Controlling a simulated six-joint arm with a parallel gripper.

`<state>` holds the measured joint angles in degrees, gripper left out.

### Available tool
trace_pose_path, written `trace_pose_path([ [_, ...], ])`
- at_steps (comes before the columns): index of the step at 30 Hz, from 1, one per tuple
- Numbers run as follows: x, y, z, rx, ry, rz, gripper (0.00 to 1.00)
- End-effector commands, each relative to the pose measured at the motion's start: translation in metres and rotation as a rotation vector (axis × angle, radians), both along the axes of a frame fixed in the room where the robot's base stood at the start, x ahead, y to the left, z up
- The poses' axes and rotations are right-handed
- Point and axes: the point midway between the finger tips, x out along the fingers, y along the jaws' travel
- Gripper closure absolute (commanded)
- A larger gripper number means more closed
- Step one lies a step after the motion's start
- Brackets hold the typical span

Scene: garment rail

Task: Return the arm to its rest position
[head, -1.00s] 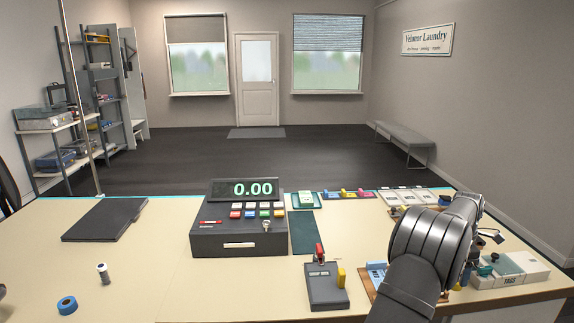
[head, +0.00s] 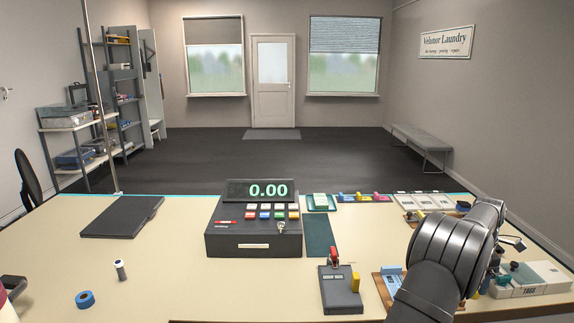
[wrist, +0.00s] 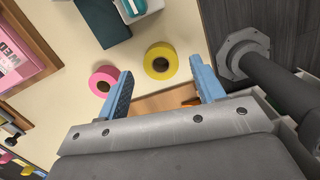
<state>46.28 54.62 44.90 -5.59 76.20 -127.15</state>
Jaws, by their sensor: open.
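My gripper (wrist: 163,88) shows in the wrist view, its two blue fingers spread apart and nothing held between them. A yellow tape roll (wrist: 161,61) lies on the counter beyond the gap, and a pink tape roll (wrist: 103,80) lies beside the left finger. In the head view my dark, ribbed arm reaches over the right part of the counter (head: 180,250). The arm hides its own fingertips there, along with part of the counter beneath.
A cash register (head: 253,240) stands mid-counter, with a small grey device with a red top (head: 340,290) nearer the arm. A black folder (head: 122,217), a blue tape roll (head: 85,299) and a small spool (head: 120,271) lie left. The left counter has free room.

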Motion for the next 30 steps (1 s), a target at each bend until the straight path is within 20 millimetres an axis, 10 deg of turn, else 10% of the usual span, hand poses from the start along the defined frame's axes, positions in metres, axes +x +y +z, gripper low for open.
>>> trace_pose_path([
  [6,-0.001,0.001,-0.034,0.003,0.003,0.001,0.38],
  [24,0.002,0.014,0.092,-0.002,-0.002,0.000,0.38],
  [30,0.001,0.010,0.045,0.004,0.004,0.000,0.38],
])
